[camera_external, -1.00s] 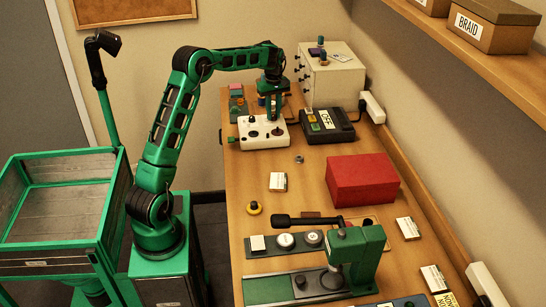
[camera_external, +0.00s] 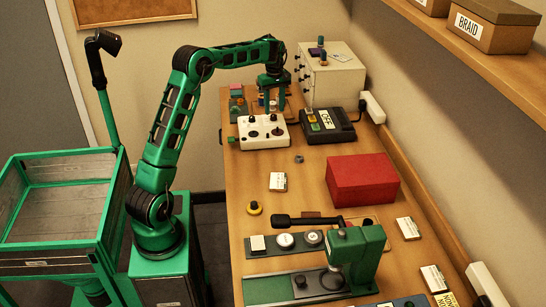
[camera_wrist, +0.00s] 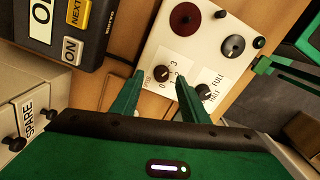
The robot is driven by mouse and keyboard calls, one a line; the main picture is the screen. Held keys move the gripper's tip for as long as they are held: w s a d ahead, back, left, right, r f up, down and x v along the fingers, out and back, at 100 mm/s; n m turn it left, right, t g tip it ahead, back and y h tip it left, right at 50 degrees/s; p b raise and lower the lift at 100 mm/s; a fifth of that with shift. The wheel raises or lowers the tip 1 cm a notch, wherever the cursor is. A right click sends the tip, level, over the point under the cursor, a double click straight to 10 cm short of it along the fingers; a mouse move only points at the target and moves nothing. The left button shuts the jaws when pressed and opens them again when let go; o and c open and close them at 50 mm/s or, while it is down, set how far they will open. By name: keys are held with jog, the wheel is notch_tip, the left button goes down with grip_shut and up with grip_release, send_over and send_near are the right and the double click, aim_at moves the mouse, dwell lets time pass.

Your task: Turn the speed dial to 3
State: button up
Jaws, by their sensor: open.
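The white control box (camera_external: 262,143) stands at the far end of the table. It fills the top middle of the wrist view (camera_wrist: 172,42). Its speed dial (camera_wrist: 162,74) is a small black knob on a white label marked 0, 1, 2, 3. I cannot tell which number its pointer is at. My gripper (camera_wrist: 160,78) is open and empty, with its green fingers at either side of the dial in the wrist view. I cannot tell how far the fingertips are above it. In the external view my gripper (camera_external: 273,101) is over the far side of the box.
A FULL/HALF knob (camera_wrist: 204,91) sits close beside the right finger. The box also has a red knob (camera_wrist: 186,19) and a grey knob (camera_wrist: 232,47). A black unit with an OFF sign (camera_external: 327,126) stands right of the box, and a white drawer cabinet (camera_external: 335,80) behind.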

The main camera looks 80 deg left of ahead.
aim_at(275, 116)
notch_tip(275, 116, up, 8)
jog(key=shift+w, duration=0.15)
jog(key=shift+f, duration=0.1)
jog(key=shift+d, duration=0.15)
